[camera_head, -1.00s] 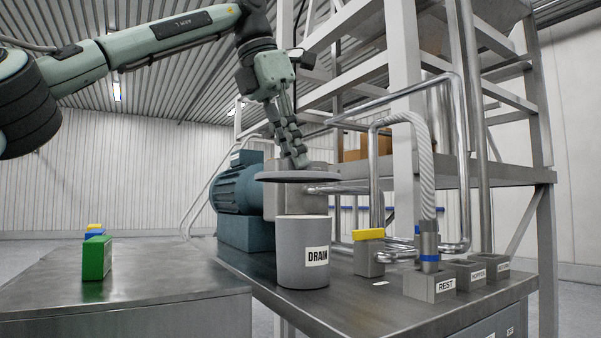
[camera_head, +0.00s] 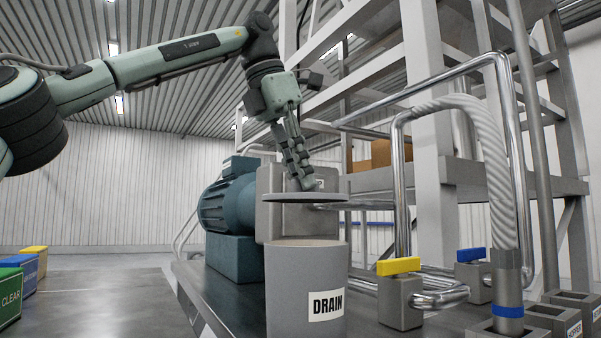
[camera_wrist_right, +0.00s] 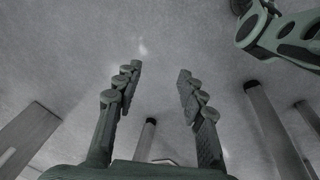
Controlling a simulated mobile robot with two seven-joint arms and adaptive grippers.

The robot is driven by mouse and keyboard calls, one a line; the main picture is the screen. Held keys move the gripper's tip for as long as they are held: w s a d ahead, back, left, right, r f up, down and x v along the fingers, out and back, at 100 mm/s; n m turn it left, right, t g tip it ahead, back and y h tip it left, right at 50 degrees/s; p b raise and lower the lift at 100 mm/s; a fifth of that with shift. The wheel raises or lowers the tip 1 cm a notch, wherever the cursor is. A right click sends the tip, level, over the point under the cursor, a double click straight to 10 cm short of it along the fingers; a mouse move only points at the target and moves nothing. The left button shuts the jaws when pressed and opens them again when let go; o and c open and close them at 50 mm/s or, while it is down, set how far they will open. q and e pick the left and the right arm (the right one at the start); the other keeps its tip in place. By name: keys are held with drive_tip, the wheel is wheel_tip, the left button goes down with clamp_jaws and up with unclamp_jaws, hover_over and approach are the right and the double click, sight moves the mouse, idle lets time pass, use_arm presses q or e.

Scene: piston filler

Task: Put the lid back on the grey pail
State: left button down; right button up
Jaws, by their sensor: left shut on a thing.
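The grey pail (camera_head: 290,290) with a DRAIN label stands on the metal bench. Its top looks open, with a pale rim. The grey round lid (camera_head: 300,198) is held level above the pail, with a clear gap between them. My left gripper (camera_head: 308,184) is shut on the top of the lid, probably by its knob, which the fingers hide. My right gripper (camera_wrist_right: 158,85) shows in the right wrist view with its fingers apart and nothing between them, over a grey floor.
A blue motor (camera_head: 232,205) stands behind the pail at left. A valve block with a yellow handle (camera_head: 398,266) and a ribbed hose (camera_head: 490,150) stand to the right. Green, blue and yellow blocks (camera_head: 10,298) sit at far left. The left bench top (camera_head: 100,295) is mostly clear.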

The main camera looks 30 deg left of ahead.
use_arm(q)
drive_tip(key=shift+s+f, duration=0.2)
drive_tip(key=shift+f, duration=0.45)
wheel_tip(320, 180, down, 2)
drive_tip(key=shift+f, duration=0.25)
drive_tip(key=shift+w+f+b, duration=0.1)
drive_tip(key=shift+f+b, duration=0.2)
drive_tip(key=shift+f, duration=0.1)
drive_tip(key=shift+f+b, duration=0.3)
drive_tip(key=shift+f, duration=0.35)
use_arm(e)
drive_tip(key=r, duration=0.1)
drive_tip(key=w+r, duration=0.1)
drive_tip(key=r, duration=0.1)
drive_tip(key=w+r, duration=0.1)
drive_tip(key=shift+w+a+r, duration=0.15)
drive_tip(key=shift+w+a, duration=0.1)
drive_tip(key=shift+a, duration=0.15)
use_arm(q)
drive_tip(key=shift+w+d+r+p, duration=0.1)
drive_tip(key=shift+p, duration=0.5)
use_arm(e)
drive_tip(key=shift+r, duration=0.65)
use_arm(q)
drive_tip(key=shift+f, duration=0.2)
drive_tip(key=c, duration=1.5)
unclamp_jaws()
drive_tip(key=shift+o, duration=0.3)
